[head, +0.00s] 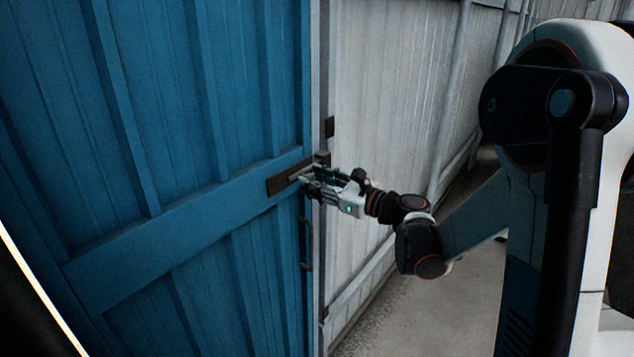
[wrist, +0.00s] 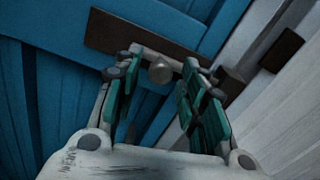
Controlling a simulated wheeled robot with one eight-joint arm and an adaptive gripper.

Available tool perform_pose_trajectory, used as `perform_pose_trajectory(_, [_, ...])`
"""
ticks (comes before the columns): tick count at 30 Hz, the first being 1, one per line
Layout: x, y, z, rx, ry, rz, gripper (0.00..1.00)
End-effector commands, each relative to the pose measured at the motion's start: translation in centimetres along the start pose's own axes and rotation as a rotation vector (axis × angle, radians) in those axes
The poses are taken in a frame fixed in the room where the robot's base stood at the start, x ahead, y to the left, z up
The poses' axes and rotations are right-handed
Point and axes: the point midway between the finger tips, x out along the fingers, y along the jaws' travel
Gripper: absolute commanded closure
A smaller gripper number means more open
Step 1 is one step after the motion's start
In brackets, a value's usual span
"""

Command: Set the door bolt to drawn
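The blue door (head: 180,130) fills the left of the head view. The door bolt (head: 292,178) is mounted on a dark brown plate (head: 276,186) at the door's right edge. In the wrist view the bolt's round knob (wrist: 161,72) shows on a pale bar in front of the plate (wrist: 115,32). My gripper (head: 308,184) is at the bolt. In the wrist view its green-padded fingers (wrist: 158,90) are apart, one on each side of the knob, with a visible gap. I cannot tell whether the bar's end sits in the dark keeper (wrist: 229,82).
A dark door handle (head: 306,245) is below the bolt. A brown block (head: 330,127) is on the frame beside the door, also in the wrist view (wrist: 282,50). White corrugated wall (head: 390,90) with pipes runs right of the door. Concrete floor (head: 400,310) lies below.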

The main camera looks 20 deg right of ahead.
Motion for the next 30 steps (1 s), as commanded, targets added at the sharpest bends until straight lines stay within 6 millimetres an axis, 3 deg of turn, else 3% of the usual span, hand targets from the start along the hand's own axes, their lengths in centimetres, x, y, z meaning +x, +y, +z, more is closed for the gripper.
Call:
perform_pose_trajectory(1, [0.0,0.0,0.0,0.0,0.0,0.0,0.78])
perform_pose_trajectory(4, [0.0,0.0,0.0,0.0,0.0,0.0,1.0])
perform_pose_trajectory(11, [0.0,0.4,0.1,0.0,0.0,0.001,1.0])
perform_pose_trajectory(19, [0.0,4.2,0.8,-0.001,0.0,0.002,1.0])
perform_pose_trajectory(27, [0.0,4.5,0.8,-0.001,0.001,0.004,1.0])
perform_pose_trajectory(28, [0.0,4.5,0.8,-0.001,0.001,0.004,0.77])
perform_pose_trajectory(30, [0.0,4.5,0.8,-0.002,0.001,0.004,0.61])
